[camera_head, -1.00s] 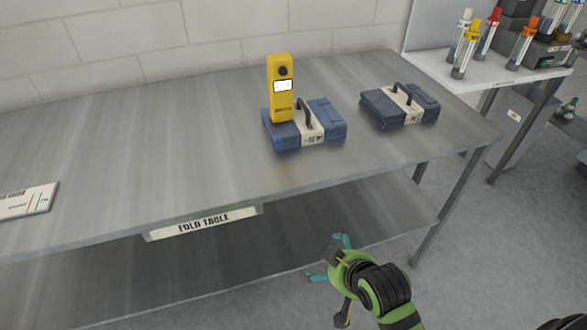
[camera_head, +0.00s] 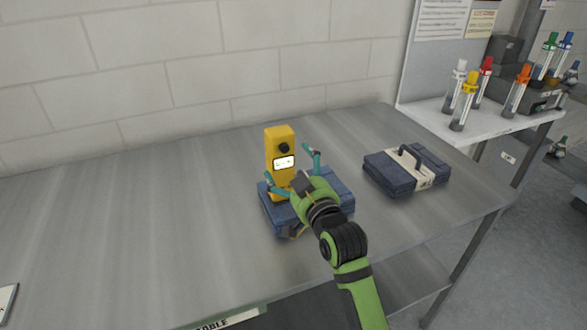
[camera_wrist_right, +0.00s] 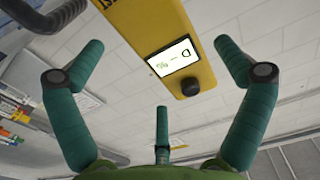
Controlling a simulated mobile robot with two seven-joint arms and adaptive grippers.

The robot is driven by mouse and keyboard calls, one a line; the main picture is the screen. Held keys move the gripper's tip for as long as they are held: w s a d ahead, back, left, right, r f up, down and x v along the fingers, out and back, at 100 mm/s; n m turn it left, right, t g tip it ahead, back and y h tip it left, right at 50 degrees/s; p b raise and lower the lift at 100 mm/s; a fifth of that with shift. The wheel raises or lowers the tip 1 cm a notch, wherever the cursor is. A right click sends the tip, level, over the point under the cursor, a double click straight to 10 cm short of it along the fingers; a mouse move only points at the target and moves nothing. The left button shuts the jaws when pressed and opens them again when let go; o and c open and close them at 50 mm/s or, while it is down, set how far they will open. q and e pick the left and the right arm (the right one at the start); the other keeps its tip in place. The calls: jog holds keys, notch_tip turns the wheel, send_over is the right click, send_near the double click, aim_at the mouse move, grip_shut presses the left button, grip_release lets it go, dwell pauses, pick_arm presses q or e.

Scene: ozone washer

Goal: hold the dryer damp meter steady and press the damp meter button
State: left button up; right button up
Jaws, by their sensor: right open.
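The yellow damp meter (camera_head: 279,145) stands upright at the bundle of folded blue cloth on the steel table. My right gripper (camera_head: 294,172) is open, in front of the meter and over the bundle. In the right wrist view the meter (camera_wrist_right: 150,28) lies ahead between the spread teal fingers, with its display (camera_wrist_right: 172,57) and black button (camera_wrist_right: 190,87) facing me. I cannot tell whether any finger touches it. My left gripper is not in view.
The strapped blue bundle (camera_head: 335,178) under my gripper hides partly behind it. A second strapped blue bundle (camera_head: 385,174) with a handle lies to the right. Several capped tubes stand on a white side table (camera_head: 430,110).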

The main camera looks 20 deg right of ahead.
aim_at(289, 164)
jog(key=w, duration=0.3)
jog(key=shift+a, duration=0.1)
jog(key=shift+w+f+p, duration=0.15)
jog(key=shift+w+p, duration=0.25)
jog(key=shift+w, duration=0.7)
jog(key=c, duration=1.1)
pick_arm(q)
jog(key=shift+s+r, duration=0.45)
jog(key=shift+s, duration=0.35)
pick_arm(e)
jog(key=shift+c, duration=0.7)
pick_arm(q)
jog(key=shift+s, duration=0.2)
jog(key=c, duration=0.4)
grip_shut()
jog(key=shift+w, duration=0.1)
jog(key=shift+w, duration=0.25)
